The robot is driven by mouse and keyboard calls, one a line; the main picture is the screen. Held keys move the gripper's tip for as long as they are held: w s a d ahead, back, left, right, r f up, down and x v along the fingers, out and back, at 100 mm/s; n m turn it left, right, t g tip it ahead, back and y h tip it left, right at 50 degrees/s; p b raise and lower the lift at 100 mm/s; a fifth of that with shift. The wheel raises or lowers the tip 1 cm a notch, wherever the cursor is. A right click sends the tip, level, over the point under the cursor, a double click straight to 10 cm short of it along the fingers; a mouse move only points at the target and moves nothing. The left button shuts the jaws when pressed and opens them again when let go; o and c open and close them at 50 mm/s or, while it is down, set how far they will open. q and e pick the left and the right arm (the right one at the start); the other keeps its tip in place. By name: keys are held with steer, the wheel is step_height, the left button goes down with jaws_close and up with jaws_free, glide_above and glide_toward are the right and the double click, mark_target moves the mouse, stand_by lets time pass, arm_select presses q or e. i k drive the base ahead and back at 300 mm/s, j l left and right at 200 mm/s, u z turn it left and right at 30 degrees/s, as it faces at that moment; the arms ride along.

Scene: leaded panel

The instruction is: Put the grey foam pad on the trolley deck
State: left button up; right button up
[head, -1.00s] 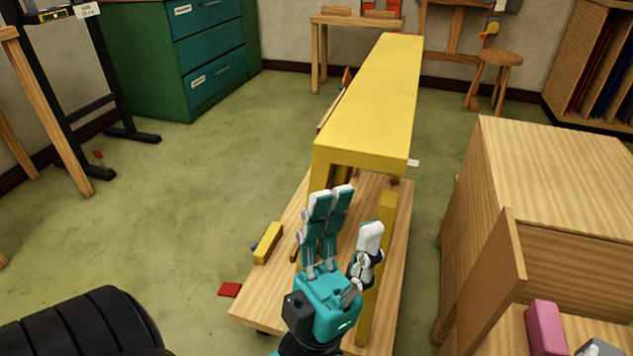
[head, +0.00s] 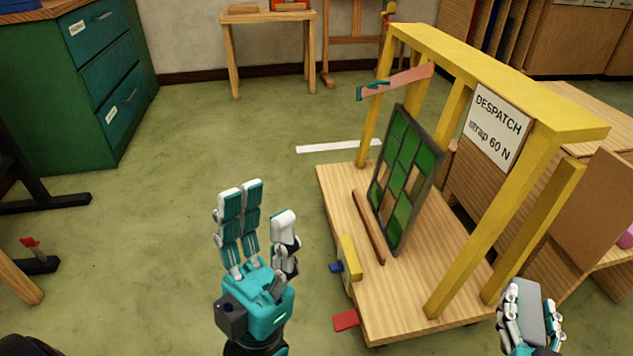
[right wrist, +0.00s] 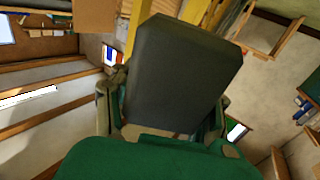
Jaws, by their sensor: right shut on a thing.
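The grey foam pad (right wrist: 182,75) fills the middle of the right wrist view, between the fingers of my right gripper. In the head view the pad (head: 531,312) shows as a grey block in my right gripper (head: 530,318), at the bottom right. My right gripper is shut on it, held in front of the trolley's near right corner. The wooden trolley deck (head: 405,303) lies under a yellow frame, with bare wood at its near end. My left gripper (head: 262,222) is open and empty, to the left of the trolley.
A green leaded panel (head: 405,180) leans on the deck, with a brown strip (head: 368,227) beside it. A yellow clamp (head: 349,263) sits at the deck's left edge. A red piece (head: 346,320) is by the near left corner. Yellow posts (head: 500,225) bound the right side.

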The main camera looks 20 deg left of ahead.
mark_target(330, 183)
steer(key=j+z, duration=0.45)
steer(key=j, duration=1.75)
steer(key=i+j, duration=0.2)
steer(key=j, duration=0.15)
steer(key=i+j+z, duration=0.1)
steer(key=i+j, duration=0.35)
steer(key=j, duration=0.3)
steer(key=i+j+z, duration=0.1)
steer(key=j, duration=0.3)
steer(key=i+j, duration=0.3)
steer(key=i+j+z, duration=0.1)
steer(key=j, duration=0.35)
steer(key=i, duration=0.1)
